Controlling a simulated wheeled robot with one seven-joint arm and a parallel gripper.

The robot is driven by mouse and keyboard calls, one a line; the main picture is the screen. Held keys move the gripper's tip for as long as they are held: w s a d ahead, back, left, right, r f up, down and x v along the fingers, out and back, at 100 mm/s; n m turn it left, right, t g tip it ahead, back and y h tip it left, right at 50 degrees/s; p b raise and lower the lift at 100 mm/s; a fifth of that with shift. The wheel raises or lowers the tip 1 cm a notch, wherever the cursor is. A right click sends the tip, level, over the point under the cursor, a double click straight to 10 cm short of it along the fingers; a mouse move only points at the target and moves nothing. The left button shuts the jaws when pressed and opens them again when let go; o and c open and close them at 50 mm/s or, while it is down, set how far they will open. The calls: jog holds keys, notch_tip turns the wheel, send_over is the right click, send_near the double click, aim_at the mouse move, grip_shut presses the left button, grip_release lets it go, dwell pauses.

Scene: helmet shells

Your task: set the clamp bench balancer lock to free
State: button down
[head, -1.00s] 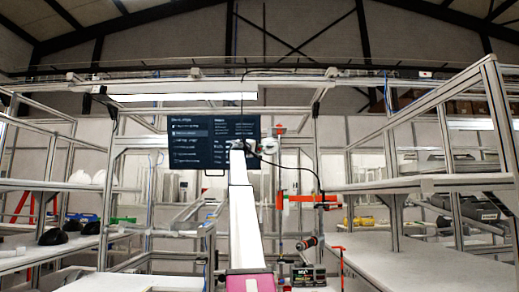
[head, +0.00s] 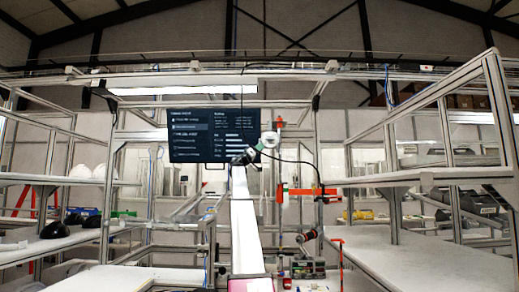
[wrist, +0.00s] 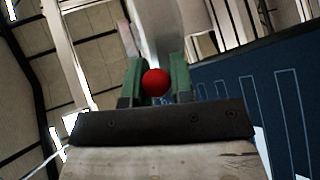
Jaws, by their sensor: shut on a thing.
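In the wrist view a round red knob (wrist: 156,83) sits between the two green fingers of my gripper (wrist: 157,92), which are shut on it. A pale grey, blurred body rises behind the knob. In the head view my gripper (head: 254,150) is at the end of my raised white arm, next to a small round pale device (head: 270,140), probably the balancer. The knob cannot be made out there. I cannot tell the lock's setting. An orange-red clamp-like tool (head: 300,192) hangs below and to the right, near a dark cable.
A dark display screen (head: 213,136) stands just behind and left of my gripper. An aluminium frame with an overhead beam surrounds the bench. Shelving racks (head: 440,176) stand on the right and others on the left. Small devices (head: 305,268) sit on the bench below.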

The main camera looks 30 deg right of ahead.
jog(key=shift+w+d+f+m+g, duration=0.1)
jog(key=shift+w+d+m+g, duration=0.1)
jog(key=shift+m+g, duration=0.7)
jog(key=shift+w+d+m+g, duration=0.1)
jog(key=shift+w+m+g, duration=0.1)
jog(key=shift+m+g, duration=0.65)
jog(key=shift+m, duration=0.25)
jog(key=c, duration=1)
grip_release()
jog(key=shift+a+f, duration=0.1)
jog(key=v, duration=1)
jog(key=shift+a+f, duration=0.2)
